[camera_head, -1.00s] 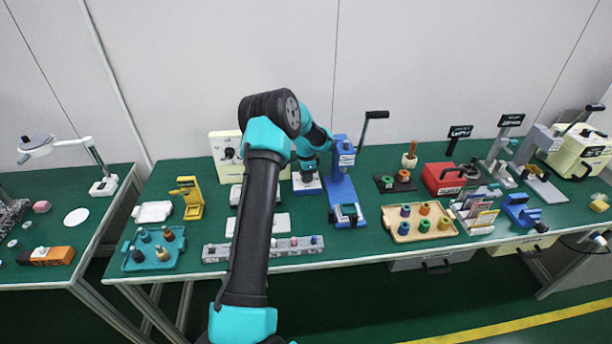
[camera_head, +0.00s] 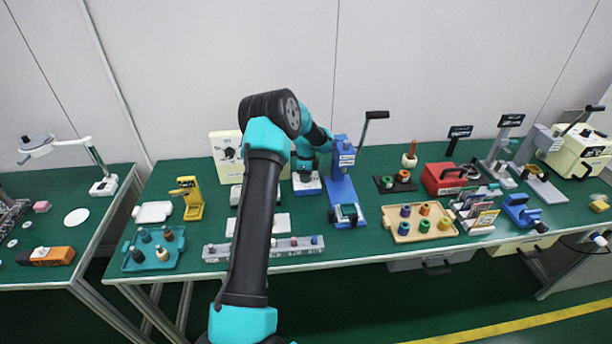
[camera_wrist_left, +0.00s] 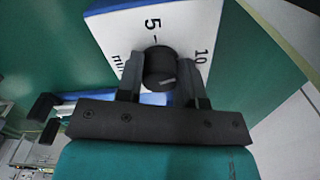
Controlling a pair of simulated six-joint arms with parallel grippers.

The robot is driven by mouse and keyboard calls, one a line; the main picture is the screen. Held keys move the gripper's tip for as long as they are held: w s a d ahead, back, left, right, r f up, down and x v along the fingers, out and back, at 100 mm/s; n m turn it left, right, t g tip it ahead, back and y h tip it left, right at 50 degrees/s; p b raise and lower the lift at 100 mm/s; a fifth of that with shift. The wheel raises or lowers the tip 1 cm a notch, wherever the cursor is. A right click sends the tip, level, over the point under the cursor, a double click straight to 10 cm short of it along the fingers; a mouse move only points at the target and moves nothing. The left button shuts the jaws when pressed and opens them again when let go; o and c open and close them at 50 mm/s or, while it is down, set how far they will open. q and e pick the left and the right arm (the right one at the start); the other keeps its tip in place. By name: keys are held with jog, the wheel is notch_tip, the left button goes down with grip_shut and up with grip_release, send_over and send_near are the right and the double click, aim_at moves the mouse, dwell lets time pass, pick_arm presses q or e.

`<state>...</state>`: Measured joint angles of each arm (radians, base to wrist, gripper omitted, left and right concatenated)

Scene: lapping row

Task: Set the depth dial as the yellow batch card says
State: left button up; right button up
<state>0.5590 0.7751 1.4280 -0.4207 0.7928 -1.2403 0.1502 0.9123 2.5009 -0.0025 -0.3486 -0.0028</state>
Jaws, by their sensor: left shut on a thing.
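The depth dial is a black round knob (camera_wrist_left: 160,68) on a white-faced plate (camera_wrist_left: 110,38) with blue edges. Its face shows a 5, a 10 and partly covered lettering. A short pale mark shows on the knob top. My left gripper (camera_wrist_left: 160,75) is shut on the knob, one finger on each side. In the head view the dial's box (camera_head: 307,187) stands on the green bench, and my left gripper (camera_head: 305,172) reaches down onto it. Upright cards stand in a rack (camera_head: 470,215) to the right, one of them yellowish (camera_head: 486,218); its writing is too small to read.
A blue press (camera_head: 341,185) with a black lever stands just right of the dial. A tan tray (camera_head: 400,230) of coloured pieces lies farther right. A yellow device (camera_head: 190,198) and a teal tray (camera_head: 137,258) are at left. My arm covers part of a grey strip (camera_head: 285,247).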

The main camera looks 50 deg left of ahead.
pick_arm(q)
jog(key=o, duration=0.9)
notch_tip(320, 180, up, 18)
jog(key=shift+f, duration=0.25)
dwell(0.5)
